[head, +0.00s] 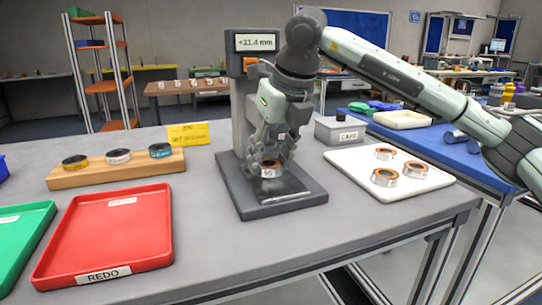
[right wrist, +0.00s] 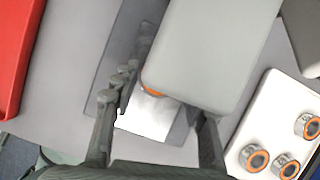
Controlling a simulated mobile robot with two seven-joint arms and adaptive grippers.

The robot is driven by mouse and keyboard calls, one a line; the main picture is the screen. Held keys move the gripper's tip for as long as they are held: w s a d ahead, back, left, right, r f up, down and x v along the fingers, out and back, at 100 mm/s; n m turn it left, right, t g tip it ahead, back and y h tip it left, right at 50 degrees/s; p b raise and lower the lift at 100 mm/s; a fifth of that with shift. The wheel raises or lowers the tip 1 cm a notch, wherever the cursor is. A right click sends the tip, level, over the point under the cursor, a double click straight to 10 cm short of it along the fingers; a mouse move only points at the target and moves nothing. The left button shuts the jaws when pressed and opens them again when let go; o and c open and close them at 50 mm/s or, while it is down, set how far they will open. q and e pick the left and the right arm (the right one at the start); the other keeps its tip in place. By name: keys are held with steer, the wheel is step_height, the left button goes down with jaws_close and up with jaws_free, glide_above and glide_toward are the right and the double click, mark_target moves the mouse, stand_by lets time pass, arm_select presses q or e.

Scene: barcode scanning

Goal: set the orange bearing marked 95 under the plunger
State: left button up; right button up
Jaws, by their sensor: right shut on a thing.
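The orange-topped bearing (head: 268,171) has a pale label band whose number looks like 95, though it is small. It is between the fingers of my right gripper (head: 268,160), low over the base plate (head: 290,205) of the grey gauge stand (head: 239,110). I cannot tell whether it touches the plate. The plunger is hidden behind my gripper and wrist. In the right wrist view the gauge's head (right wrist: 215,50) covers most of the bearing, and only an orange edge (right wrist: 152,88) shows. My left gripper is out of view.
A white tray (head: 437,181) with 3 similar bearings lies at right. At left are a red REDO tray (head: 105,235), a green tray (head: 22,240) and a wooden block (head: 115,172) with 3 rings. A grey box (head: 338,132) and a yellow card (head: 188,134) stand behind.

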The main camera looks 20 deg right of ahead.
steer(key=o, duration=1.2)
steer(key=shift+f, duration=0.1)
steer(key=shift+o, duration=0.2)
steer(key=v, duration=1.2)
steer(key=shift+s, duration=0.15)
